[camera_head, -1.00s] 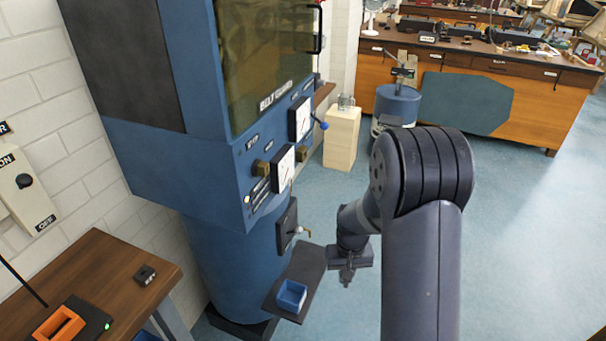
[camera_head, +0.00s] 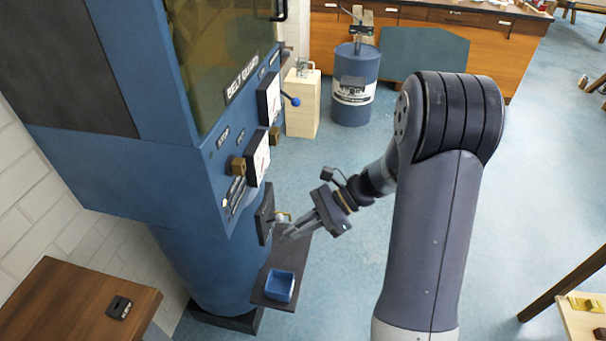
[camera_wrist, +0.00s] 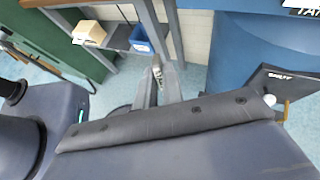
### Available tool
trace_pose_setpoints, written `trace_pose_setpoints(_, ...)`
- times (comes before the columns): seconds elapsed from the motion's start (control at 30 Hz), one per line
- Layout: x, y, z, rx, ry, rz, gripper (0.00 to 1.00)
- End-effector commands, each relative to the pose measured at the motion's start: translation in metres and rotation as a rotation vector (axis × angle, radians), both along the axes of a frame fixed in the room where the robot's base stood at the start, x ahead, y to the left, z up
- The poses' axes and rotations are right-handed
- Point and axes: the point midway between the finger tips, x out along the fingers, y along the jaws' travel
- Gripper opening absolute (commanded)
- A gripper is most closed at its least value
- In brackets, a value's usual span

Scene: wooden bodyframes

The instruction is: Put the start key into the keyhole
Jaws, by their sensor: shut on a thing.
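My gripper (camera_head: 298,229) is beside the lower front of the blue machine (camera_head: 190,260), pointing left toward a dark plate with a small lever (camera_head: 265,214). In the wrist view its two fingers (camera_wrist: 157,88) are closed on a small pale metallic piece, which looks like the start key (camera_wrist: 157,70). The key is too small to make out in the head view. The machine's sloping front panel (camera_head: 232,192) carries dials, labels and small brass-coloured blocks. I cannot tell which spot is the keyhole.
A blue open box (camera_head: 279,285) sits on a dark shelf (camera_head: 262,298) just below my gripper. A brown table (camera_head: 75,305) stands at the lower left. A blue drum (camera_head: 356,85) and pale wooden block (camera_head: 302,103) stand behind.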

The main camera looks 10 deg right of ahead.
Motion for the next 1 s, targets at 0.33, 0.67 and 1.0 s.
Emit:
trace_pose_setpoints(0.33,0.025,0.001,0.091,0.409,-0.018,-0.403,0.0)
trace_pose_setpoints(0.67,0.036,-0.011,0.126,0.52,-0.05,-0.511,0.0)
trace_pose_setpoints(1.0,0.036,-0.012,0.127,0.519,-0.049,-0.51,0.0)
